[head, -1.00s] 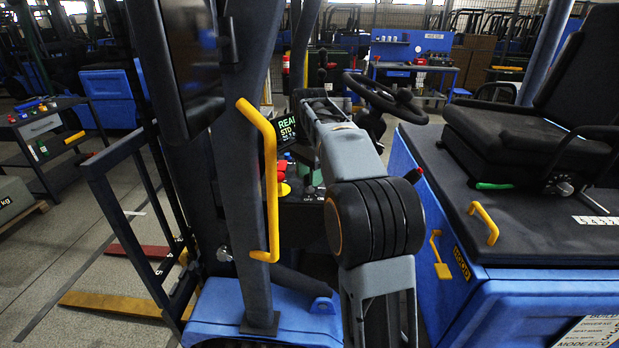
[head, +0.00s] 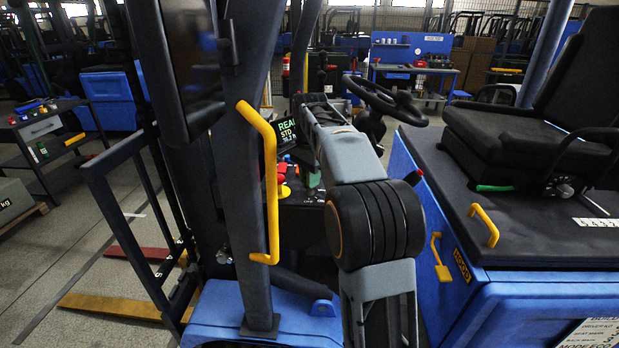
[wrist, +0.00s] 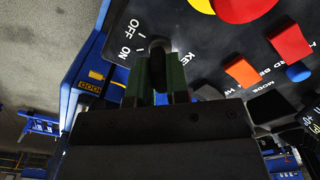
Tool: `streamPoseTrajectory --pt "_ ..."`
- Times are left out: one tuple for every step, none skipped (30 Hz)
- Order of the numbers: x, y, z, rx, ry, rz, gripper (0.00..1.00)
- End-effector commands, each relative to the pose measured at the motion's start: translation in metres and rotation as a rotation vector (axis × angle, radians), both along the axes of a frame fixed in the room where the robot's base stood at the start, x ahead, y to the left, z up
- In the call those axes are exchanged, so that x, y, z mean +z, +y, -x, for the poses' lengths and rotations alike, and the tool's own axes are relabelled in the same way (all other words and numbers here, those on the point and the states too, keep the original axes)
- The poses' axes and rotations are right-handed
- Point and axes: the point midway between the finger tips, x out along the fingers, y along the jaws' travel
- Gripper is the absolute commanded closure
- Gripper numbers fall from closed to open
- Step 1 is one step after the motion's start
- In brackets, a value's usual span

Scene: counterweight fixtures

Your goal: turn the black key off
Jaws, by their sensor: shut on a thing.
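In the wrist view, the black key (wrist: 157,66) stands in the dark console panel (wrist: 215,58), beside the white OFF and ON marks. My gripper (wrist: 158,78) has its green-padded fingers on either side of the key and is shut on it. The fingers hide part of the key, and I cannot tell which mark it points to. In the head view, my grey arm reaches over to the console (head: 300,215) and hides the key.
Red and yellow round controls (wrist: 238,8), an orange button (wrist: 242,72) and a blue knob (wrist: 298,72) sit close by on the panel. In the head view, a yellow grab handle (head: 270,185), steering wheel (head: 385,98) and seat (head: 520,135) surround the arm.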

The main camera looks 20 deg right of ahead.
Motion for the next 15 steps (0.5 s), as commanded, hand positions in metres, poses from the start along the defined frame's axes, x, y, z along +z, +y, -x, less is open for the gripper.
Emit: streamPoseTrajectory --pt "0.0001 -0.0001 0.0002 0.003 0.001 0.0 1.0" --pt "0.0003 -0.0001 0.0002 0.007 0.001 0.0 1.0" --pt "0.0005 -0.0001 0.0002 0.014 0.001 0.0 1.0" --pt "0.0007 -0.0001 0.0002 0.021 0.001 -0.001 1.0" --pt "0.001 -0.0001 0.0003 0.029 0.002 0.0 1.0" --pt "0.0014 -0.0001 0.0003 0.045 0.002 0.0 1.0" --pt "0.0017 -0.0001 0.0003 0.058 0.002 0.0 1.0" --pt "0.002 -0.0001 0.0003 0.074 0.002 0.0 1.0" --pt "0.0024 -0.0001 0.0002 0.098 0.002 0.0 1.0" --pt "0.0025 -0.0001 0.0002 0.119 0.002 0.0 1.0" --pt "0.0026 -0.0001 0.0001 0.14 0.002 0.0 1.0" --pt "0.0028 -0.0001 0.0002 0.171 0.002 0.0 1.0" --pt "0.0031 -0.0001 0.0002 0.196 0.002 0.0 1.0" --pt "0.0032 -0.0001 0.0002 0.222 0.002 0.0 1.0" --pt "0.0032 -0.0001 0.0002 0.257 0.002 0.0 1.0"
